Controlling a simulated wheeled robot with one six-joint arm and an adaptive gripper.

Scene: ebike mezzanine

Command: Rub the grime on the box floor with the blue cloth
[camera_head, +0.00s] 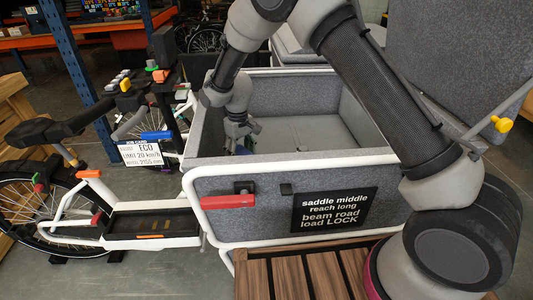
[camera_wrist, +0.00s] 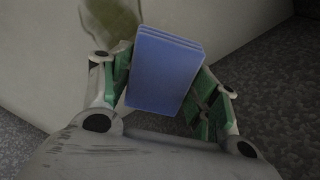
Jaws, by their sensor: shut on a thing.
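My gripper (camera_wrist: 165,92) is shut on the blue cloth (camera_wrist: 165,70), a folded flat pad between its green-lined fingers. In the head view my gripper (camera_head: 238,140) reaches down inside the grey cargo box (camera_head: 290,160) near its left end, and a sliver of blue shows below it. The grime (camera_wrist: 112,18) is a greenish-brown smear on a pale surface at the top of the wrist view, just beyond the cloth's upper left corner. The cloth covers part of that area. I cannot tell whether the cloth touches the surface. In the head view the grime is hidden.
The box's front wall (camera_head: 240,187) and grey side walls surround my gripper. A black label (camera_head: 334,210) and a red latch (camera_head: 228,201) are on the front. The bike's saddle (camera_head: 58,128) and rear wheel (camera_head: 35,205) stand at left. A wooden slatted surface (camera_head: 300,275) lies in front.

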